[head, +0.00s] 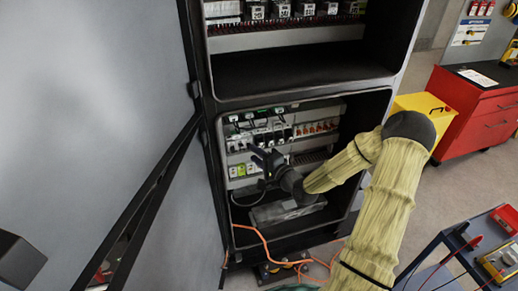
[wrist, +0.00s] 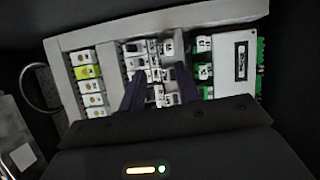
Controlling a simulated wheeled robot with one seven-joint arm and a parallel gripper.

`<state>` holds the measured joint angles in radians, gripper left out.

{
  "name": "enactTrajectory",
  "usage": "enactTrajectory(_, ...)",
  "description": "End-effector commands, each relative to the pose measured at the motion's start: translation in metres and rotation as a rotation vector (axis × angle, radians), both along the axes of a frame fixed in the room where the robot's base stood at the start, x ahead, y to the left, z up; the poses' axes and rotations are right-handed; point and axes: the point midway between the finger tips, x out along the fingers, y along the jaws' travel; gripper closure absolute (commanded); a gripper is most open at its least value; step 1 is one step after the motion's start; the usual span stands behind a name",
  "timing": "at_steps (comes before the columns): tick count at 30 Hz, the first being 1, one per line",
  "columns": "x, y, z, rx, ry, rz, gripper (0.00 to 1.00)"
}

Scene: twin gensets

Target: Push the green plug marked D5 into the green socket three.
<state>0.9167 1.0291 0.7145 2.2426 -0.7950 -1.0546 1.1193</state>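Three white-faced pieces with green sides stand in a column at the right in the wrist view, the lowest one (wrist: 205,92) nearest my right finger. Green-edged pieces (head: 262,113) also show along the top row of the lower cabinet bay in the head view. I cannot read a D5 mark or a socket number, nor tell plug from socket. My gripper (wrist: 158,76) is open, its two dark fingers apart over the middle rows of black-and-white modules (wrist: 155,72). No held piece shows between the fingers. In the head view my gripper (head: 263,158) reaches into the bay and hides part of the rows.
A row of white and yellow-green modules (wrist: 90,71) lies left in the wrist view. A grey box (head: 285,211) stands on the bay floor. The open cabinet door (head: 100,110) fills the left. Orange cables (head: 262,240) hang below. A red cabinet (head: 480,110) stands right.

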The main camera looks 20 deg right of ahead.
Motion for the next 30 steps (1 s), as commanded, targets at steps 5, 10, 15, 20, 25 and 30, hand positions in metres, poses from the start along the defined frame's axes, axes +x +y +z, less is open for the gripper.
enactTrajectory(5, 0.002, -0.008, 0.01, 0.074, -0.041, -0.021, 0.67)
enactTrajectory(10, 0.002, -0.007, 0.009, 0.071, -0.039, -0.02, 0.67)
enactTrajectory(15, 0.004, -0.006, 0.009, 0.068, -0.037, -0.019, 0.67)
enactTrajectory(20, 0.012, -0.003, 0.009, 0.068, -0.037, -0.019, 0.67)
enactTrajectory(25, 0.026, 0.004, 0.009, 0.068, -0.038, -0.018, 0.67)
enactTrajectory(30, 0.041, 0.01, 0.009, 0.067, -0.038, -0.018, 0.67)
